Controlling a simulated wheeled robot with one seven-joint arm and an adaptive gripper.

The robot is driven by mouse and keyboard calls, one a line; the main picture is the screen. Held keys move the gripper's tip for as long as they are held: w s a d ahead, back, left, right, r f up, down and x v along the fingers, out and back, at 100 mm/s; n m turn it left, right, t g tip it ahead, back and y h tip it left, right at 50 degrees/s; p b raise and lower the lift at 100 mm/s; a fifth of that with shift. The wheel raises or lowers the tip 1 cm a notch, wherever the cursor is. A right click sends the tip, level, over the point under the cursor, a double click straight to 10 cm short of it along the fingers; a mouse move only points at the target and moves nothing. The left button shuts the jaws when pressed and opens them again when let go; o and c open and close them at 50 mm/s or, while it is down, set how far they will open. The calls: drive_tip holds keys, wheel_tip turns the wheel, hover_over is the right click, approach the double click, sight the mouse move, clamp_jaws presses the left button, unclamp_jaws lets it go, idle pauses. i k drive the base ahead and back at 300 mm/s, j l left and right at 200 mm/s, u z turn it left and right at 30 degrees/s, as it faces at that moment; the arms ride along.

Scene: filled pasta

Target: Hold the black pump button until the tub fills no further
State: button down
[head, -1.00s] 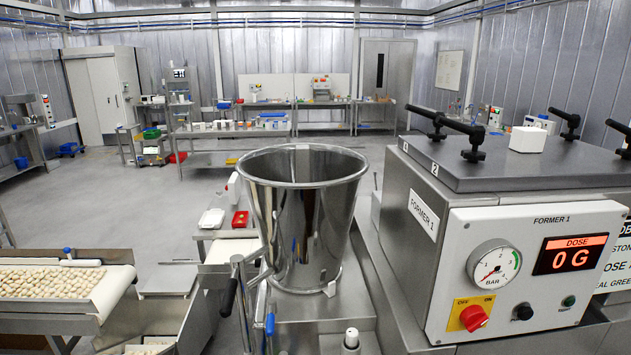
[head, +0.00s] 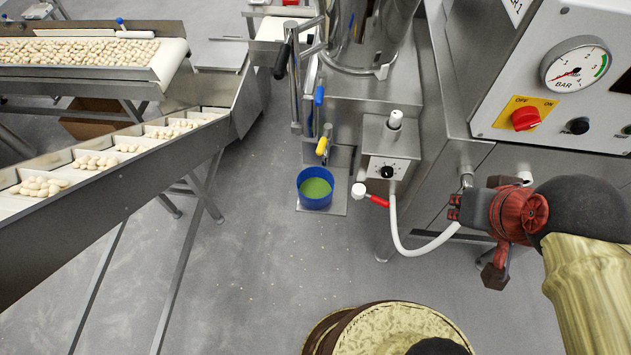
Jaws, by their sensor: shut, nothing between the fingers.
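The black pump button (head: 577,126) is on the white control panel at upper right, beside the red ON/OFF switch (head: 526,119). A blue tub (head: 304,194) with green contents stands on a small metal plate on the floor, below a yellow-handled tap (head: 322,146). The green surface lies below the tub's rim. My gripper (head: 455,207) is shut and empty at lower right. It is below and to the left of the button, apart from it, with its fingers toward the left of the picture.
A white hose (head: 404,240) with a red-handled valve (head: 377,200) hangs between my gripper and the tub. A pressure gauge (head: 575,70) is above the button. A sloping conveyor (head: 110,170) carrying pasta fills the left. Open floor (head: 235,265) lies in the middle.

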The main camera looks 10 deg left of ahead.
sight(578, 128)
drive_tip(key=k+j, duration=0.45)
drive_tip(key=k+z, duration=0.1)
drive_tip(key=z, duration=2)
